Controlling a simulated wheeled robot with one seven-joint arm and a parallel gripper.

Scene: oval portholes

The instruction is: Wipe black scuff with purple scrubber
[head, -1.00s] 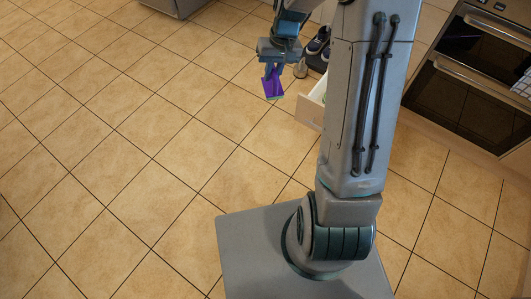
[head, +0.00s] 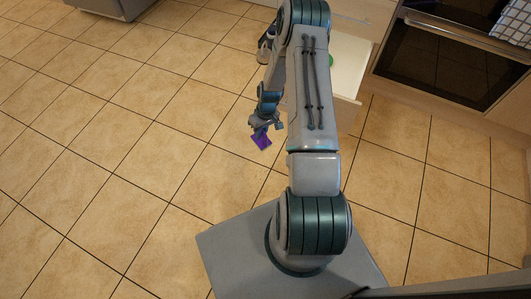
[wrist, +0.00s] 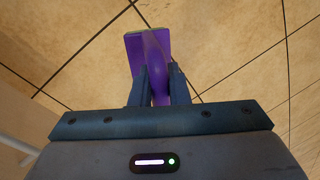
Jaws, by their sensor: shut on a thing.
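The purple scrubber (head: 261,138) is held by my gripper (head: 263,126) in the head view, above the tiled floor, left of my arm. In the wrist view my gripper (wrist: 158,88) is shut on the scrubber's narrow part, with its wide purple head (wrist: 148,46) beyond the fingertips. Only floor tiles show behind it. I cannot make out a black scuff in either current view.
An open drawer (head: 347,68) with a green thing (head: 331,60) inside stands right of my arm. An oven (head: 440,62) with a checked towel (head: 513,22) is at upper right. The tiled floor (head: 110,150) at left is clear.

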